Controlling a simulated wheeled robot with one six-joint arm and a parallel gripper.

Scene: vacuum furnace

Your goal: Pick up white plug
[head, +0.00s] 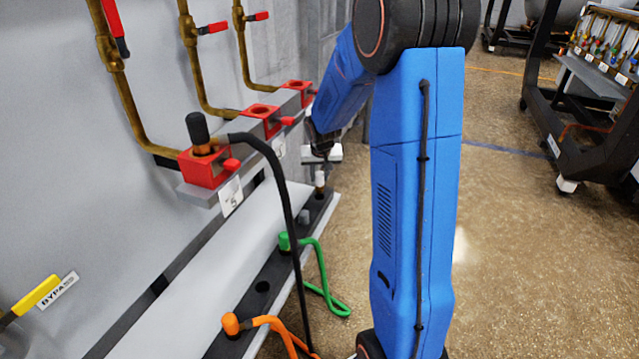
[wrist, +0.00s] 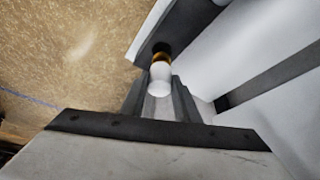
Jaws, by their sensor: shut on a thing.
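The white plug (head: 319,178) is upright at the far end of the dark strip (head: 262,287) along the low ledge. In the wrist view the white plug (wrist: 160,72) shows its rounded white body and a brass end at a dark hole in the strip. I cannot tell whether the brass end is in the hole or just above it. My gripper (wrist: 158,95) is shut on the white plug, with one grey finger on each side. In the head view my gripper (head: 321,160) is above the plug, partly hidden by my blue arm.
A green plug (head: 284,241) and an orange plug (head: 230,323) with hoses stand on the strip, with an empty hole (head: 262,287) between them. A black plug (head: 198,130) with a hose sits in the nearest red block (head: 205,168). Brass pipes (head: 125,95) line the wall.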

